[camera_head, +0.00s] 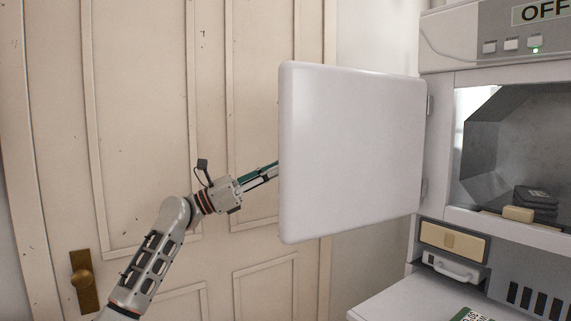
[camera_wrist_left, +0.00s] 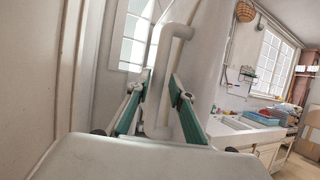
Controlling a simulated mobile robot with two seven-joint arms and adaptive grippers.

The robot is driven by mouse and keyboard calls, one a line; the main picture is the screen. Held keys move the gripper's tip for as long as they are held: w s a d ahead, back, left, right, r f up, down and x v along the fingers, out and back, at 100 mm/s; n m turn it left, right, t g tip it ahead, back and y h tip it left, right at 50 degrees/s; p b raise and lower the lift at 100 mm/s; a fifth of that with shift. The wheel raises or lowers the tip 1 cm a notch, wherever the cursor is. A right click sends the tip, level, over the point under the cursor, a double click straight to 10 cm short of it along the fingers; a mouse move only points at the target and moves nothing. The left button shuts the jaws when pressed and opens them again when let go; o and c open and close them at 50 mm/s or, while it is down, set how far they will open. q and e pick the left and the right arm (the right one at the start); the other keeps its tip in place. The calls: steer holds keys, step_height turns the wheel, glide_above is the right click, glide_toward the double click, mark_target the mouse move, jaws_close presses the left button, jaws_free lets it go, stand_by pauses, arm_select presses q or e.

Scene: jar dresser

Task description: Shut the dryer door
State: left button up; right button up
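The white dryer door (camera_head: 350,155) stands wide open in the head view, hinged on its right side to the dryer (camera_head: 437,140). My left gripper (camera_head: 262,173) reaches in from the left, and its fingertips are hidden behind the door. In the left wrist view the fingers of this gripper (camera_wrist_left: 160,88) are spread apart. A pale bent bar (camera_wrist_left: 165,70), which looks like the door handle, stands between them. I cannot tell whether either finger touches it. My right gripper is in neither view.
The dryer opening (camera_head: 500,150) shows dark stacked items and a pale block (camera_head: 518,214) at its lower edge. A panelled wooden door (camera_head: 150,110) stands behind my left arm. The left wrist view shows a sink counter (camera_wrist_left: 235,128) at right.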

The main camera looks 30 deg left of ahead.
arm_select(q)
steer(key=shift+x, duration=1.7)
steer(key=shift+f, duration=0.1)
jaws_close()
